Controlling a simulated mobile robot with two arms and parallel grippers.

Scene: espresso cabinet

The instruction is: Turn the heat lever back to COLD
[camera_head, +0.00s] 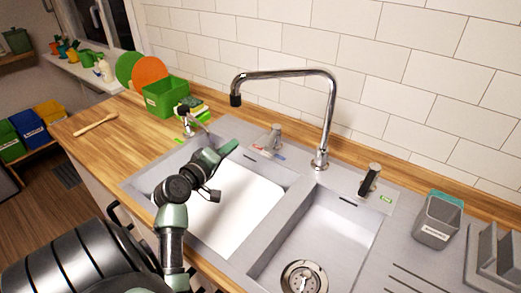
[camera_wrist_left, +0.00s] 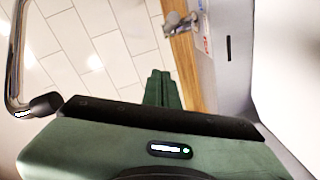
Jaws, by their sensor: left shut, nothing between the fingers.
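The heat lever (camera_head: 273,138) is a grey metal handle on the sink's back ledge, with a red and blue marking at its base. It also shows in the left wrist view (camera_wrist_left: 180,27), near the top, beside a label with red on it. I cannot read which end the lever is at. My left gripper (camera_head: 232,146) is shut and empty, a little left of the lever and apart from it. Its closed green fingers also show in the left wrist view (camera_wrist_left: 162,76). My right gripper is not in view.
A tall chrome faucet (camera_head: 330,115) arches over the sink, right of the lever. A second, black-topped lever (camera_head: 370,178) stands further right, near a grey holder (camera_head: 438,222). A green bin (camera_head: 165,97) with colored plates behind it stands left. The left basin (camera_head: 240,222) lies below my arm.

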